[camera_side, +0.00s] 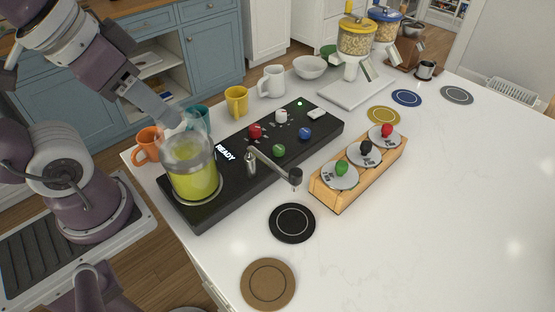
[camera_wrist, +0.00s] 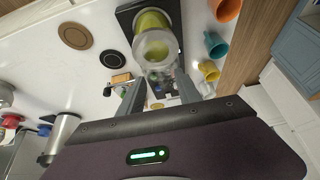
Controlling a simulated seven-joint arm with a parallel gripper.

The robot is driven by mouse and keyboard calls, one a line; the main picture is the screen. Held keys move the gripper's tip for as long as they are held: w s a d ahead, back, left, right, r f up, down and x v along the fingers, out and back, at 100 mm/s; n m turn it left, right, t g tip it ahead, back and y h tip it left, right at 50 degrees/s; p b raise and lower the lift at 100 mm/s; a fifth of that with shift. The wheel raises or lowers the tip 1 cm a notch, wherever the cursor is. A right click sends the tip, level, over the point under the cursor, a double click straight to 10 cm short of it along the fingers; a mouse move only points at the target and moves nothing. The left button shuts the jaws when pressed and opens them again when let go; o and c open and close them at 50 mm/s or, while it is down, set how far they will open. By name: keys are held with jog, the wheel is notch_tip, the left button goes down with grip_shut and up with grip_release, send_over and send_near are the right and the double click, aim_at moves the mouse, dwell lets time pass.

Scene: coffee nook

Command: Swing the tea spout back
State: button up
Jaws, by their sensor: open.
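The tea spout (camera_side: 272,167) is a grey metal arm with a black knob at its end. It stands on a post at the front edge of the black machine (camera_side: 223,178) and points out over the counter, between the black coaster and the wooden rack. My gripper (camera_side: 172,117) is above the glass jug of yellow-green liquid (camera_side: 192,176) at the machine's left end, well away from the spout. In the wrist view my gripper (camera_wrist: 160,76) has its two fingers apart, with the jug (camera_wrist: 152,44) beyond them.
A wooden rack (camera_side: 330,196) with green, black and red knobs stands right of the spout. A black coaster (camera_side: 292,223) and a brown coaster (camera_side: 268,284) lie in front. Orange (camera_side: 147,145), teal and yellow (camera_side: 236,101) mugs stand behind the machine.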

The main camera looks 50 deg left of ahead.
jog(key=w+d+r+m+g, duration=0.2)
jog(key=w+d, duration=0.2)
jog(key=w, duration=0.1)
jog(key=m+g, duration=0.4)
jog(key=m, duration=0.1)
send_over(298, 171)
notch_tip(298, 171, down, 3)
jog(key=shift+f, duration=0.15)
notch_tip(298, 171, down, 7)
jog(key=shift+r, duration=0.1)
grip_shut()
